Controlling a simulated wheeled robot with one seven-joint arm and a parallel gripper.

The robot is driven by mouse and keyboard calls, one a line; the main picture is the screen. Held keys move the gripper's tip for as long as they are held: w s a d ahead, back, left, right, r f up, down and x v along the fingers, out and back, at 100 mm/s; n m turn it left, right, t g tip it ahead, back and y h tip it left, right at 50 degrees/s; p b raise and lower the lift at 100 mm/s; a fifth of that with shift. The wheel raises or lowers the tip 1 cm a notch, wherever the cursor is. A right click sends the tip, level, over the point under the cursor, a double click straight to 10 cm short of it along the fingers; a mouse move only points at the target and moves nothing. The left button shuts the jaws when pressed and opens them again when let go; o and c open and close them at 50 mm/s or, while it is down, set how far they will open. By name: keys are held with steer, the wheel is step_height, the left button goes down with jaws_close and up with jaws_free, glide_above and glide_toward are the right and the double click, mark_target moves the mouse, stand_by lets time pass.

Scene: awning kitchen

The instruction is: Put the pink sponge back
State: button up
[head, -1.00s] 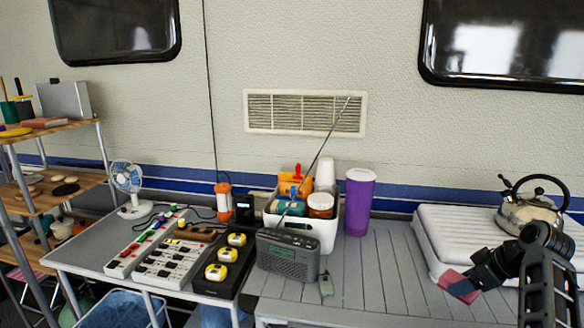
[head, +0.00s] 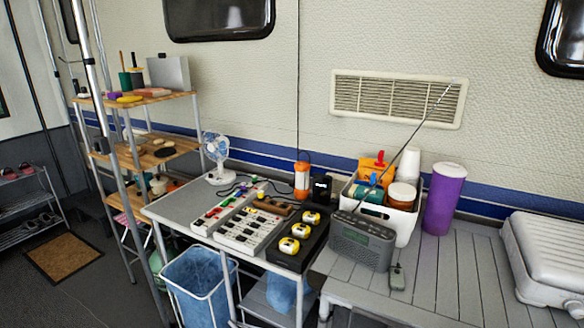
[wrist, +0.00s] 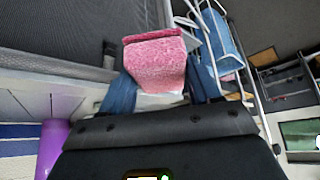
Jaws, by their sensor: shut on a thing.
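The pink sponge (wrist: 155,62) shows in the wrist view, held between the two blue fingers of my gripper (wrist: 158,84). My gripper is shut on it, and its far end sticks out past the fingers. Neither my gripper nor the held sponge is in the head view. The wooden shelf rack (head: 165,100) stands at the left of the head view. Its top board carries a purple item (head: 112,96), a yellow item (head: 129,99), a reddish flat item (head: 153,92), brushes in pots and a silver box (head: 169,72).
A blue-lined basket (head: 198,284) is below.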

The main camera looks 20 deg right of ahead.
steer(key=w+a+f, duration=0.3)
steer(key=a, duration=0.7)
steer(key=shift+w+a, duration=0.35)
steer(key=shift+a, duration=0.05)
steer(key=shift+f, duration=0.1)
